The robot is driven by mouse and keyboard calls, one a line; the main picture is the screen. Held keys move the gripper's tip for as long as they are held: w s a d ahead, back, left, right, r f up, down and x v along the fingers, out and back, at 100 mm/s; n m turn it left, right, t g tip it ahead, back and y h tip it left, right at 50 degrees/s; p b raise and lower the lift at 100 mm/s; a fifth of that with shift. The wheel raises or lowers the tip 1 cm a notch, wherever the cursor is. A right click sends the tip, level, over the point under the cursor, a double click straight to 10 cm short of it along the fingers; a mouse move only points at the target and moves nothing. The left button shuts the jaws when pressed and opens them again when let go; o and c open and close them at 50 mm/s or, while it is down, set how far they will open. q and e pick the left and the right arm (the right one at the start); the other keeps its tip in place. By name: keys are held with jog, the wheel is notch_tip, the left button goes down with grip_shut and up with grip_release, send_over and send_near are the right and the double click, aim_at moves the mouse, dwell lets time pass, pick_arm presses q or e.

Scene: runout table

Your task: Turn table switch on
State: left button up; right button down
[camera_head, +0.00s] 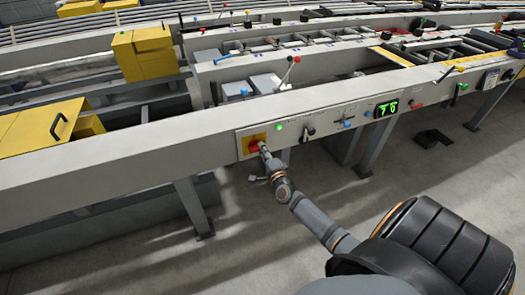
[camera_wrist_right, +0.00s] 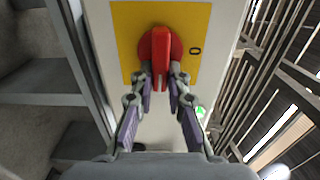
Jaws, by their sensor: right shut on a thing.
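The table switch is a red rotary knob (camera_head: 254,146) on a yellow plate (camera_head: 244,142) on the front rail of the runout table. In the right wrist view the red knob (camera_wrist_right: 161,58) stands out from the yellow plate (camera_wrist_right: 130,25), with a black "0" mark to its right. My right gripper (camera_head: 262,149) reaches the knob from the front. In the wrist view its two fingers (camera_wrist_right: 160,82) are shut on the lower part of the knob's red handle. The handle lies along the picture's vertical. My left gripper is not in either view.
A yellow box with a black handle (camera_head: 45,130) is at the left. Table legs stand below the rail; the floor in front is clear.

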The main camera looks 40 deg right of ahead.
jog(key=shift+f, duration=0.1)
dwell(0.3)
jog(key=c, duration=1.3)
grip_release()
jog(key=v, duration=1.2)
jog(key=shift+s, duration=0.1)
